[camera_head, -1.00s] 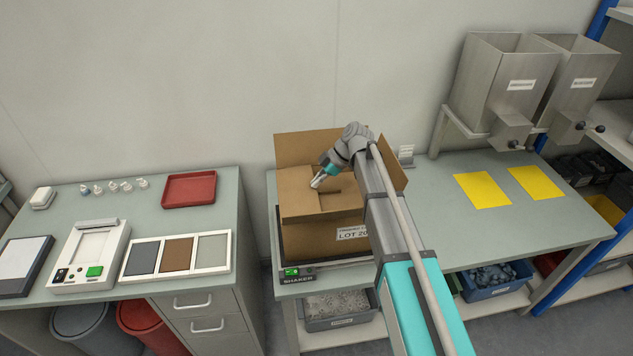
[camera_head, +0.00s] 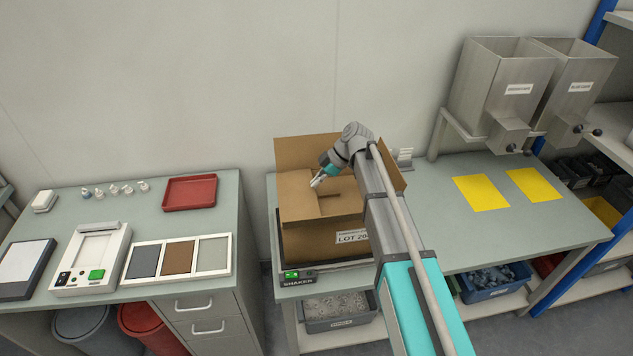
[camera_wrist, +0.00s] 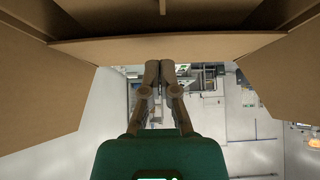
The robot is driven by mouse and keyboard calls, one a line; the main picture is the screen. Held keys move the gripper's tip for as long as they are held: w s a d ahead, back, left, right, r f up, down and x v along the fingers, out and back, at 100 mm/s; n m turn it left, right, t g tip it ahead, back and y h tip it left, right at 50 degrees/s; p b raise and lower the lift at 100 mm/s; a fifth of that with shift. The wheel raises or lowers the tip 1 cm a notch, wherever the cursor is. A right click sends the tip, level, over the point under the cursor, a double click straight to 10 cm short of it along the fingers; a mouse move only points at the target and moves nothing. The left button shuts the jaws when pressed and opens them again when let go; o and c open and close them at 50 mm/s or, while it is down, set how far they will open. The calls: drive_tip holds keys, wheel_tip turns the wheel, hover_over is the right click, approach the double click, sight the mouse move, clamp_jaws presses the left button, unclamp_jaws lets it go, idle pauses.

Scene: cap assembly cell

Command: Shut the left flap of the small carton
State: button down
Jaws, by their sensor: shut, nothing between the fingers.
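The small brown carton (camera_head: 310,243) stands on the shaker with a lot label on its front. Its left flap (camera_head: 296,196) lies inward across the left part of the top, looking nearly flat; I cannot tell if it is fully down. The back flap (camera_head: 305,150) and right flap (camera_head: 394,172) stand up. My gripper (camera_head: 316,181) is shut and empty, at the right edge of the left flap; I cannot tell whether it touches. In the wrist view the shut fingertips (camera_wrist: 160,66) are just below a cardboard edge (camera_wrist: 165,48). My arm hides the carton's right front.
The shaker (camera_head: 297,275) is under the carton on the bench. Yellow sheets (camera_head: 481,192) lie on the clear bench to the right, below metal hoppers (camera_head: 500,80). A separate left table holds a red tray (camera_head: 190,192) and a white device (camera_head: 93,262).

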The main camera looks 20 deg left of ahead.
drive_tip(key=shift+a+r+p, duration=0.1)
drive_tip(key=shift+r+p, duration=1.85)
drive_tip(key=shift+r, duration=0.1)
drive_tip(key=p+v, duration=0.7)
drive_tip(key=v, duration=0.2)
drive_tip(key=shift+w+d, duration=0.25)
drive_tip(key=shift+d, duration=0.2)
drive_tip(key=shift+f, duration=0.1)
drive_tip(key=shift+s+d+f+g+y+b, duration=0.1)
drive_tip(key=shift+s+f+g+y+b, duration=0.2)
drive_tip(key=shift+b, duration=0.35)
drive_tip(key=shift+d+f+y+b, duration=0.1)
drive_tip(key=shift+d+f+b, duration=0.05)
drive_tip(key=shift+f+b, duration=0.4)
drive_tip(key=b+x, duration=0.8)
drive_tip(key=x, duration=0.2)
drive_tip(key=shift+f, duration=0.25)
drive_tip(key=shift+d+f+b, duration=0.1)
drive_tip(key=shift+f+b, duration=1.55)
drive_tip(key=shift+b, duration=0.1)
